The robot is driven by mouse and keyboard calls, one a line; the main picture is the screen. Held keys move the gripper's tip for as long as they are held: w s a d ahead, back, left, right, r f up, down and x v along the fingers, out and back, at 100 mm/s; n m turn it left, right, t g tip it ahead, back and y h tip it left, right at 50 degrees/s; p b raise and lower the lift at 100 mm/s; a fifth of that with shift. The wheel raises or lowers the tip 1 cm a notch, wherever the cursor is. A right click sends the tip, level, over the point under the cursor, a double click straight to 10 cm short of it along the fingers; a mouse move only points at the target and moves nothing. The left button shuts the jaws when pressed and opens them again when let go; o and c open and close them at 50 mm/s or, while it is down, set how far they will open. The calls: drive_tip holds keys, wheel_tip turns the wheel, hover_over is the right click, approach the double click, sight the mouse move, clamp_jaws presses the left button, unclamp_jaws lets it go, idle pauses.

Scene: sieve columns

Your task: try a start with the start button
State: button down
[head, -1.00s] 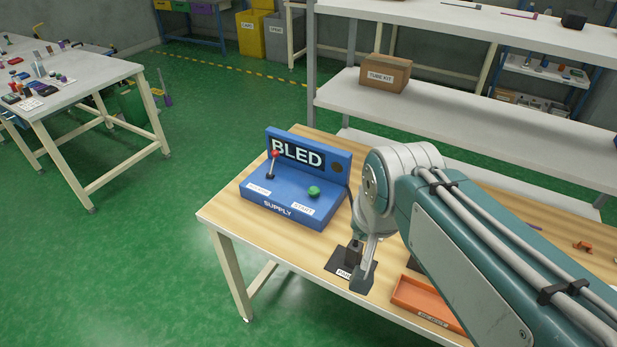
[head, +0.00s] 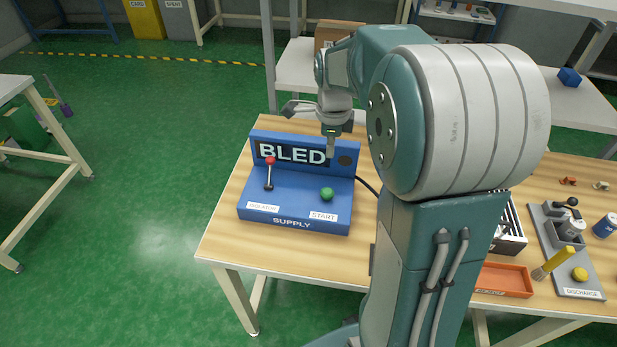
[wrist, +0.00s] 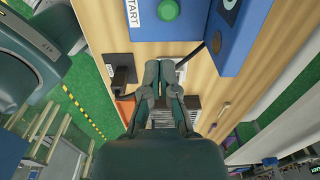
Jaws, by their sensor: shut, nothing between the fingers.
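The green start button (head: 327,194) sits on the right of the blue supply box's sloped top (head: 290,190), above a START label. It also shows at the top edge of the wrist view (wrist: 168,10). A lever with a red knob (head: 269,160) stands upright on the box's left, by the isolator label. The box's back panel reads BLED (head: 292,154). My gripper (head: 331,154) points down and overlaps the panel's right part in the head view, apart from the button. In the wrist view its fingers (wrist: 166,64) are together and empty.
A cable (head: 368,187) leaves the box's right side. An orange tray (head: 505,280), a dark rack (head: 511,232) and a grey DISCHARGE station (head: 575,278) stand on the table to the right. My arm hides much of the table's middle. A shelf with a cardboard box stands behind.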

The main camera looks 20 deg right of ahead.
hover_over(329, 193)
wheel_tip(329, 193, down, 5)
drive_tip(key=f, duration=0.8)
drive_tip(key=shift+d+f, duration=0.2)
drive_tip(key=shift+f, duration=0.1)
drive_tip(key=shift+a+f, duration=0.35)
drive_tip(key=shift+f, duration=0.05)
drive_tip(key=shift+d, duration=0.1)
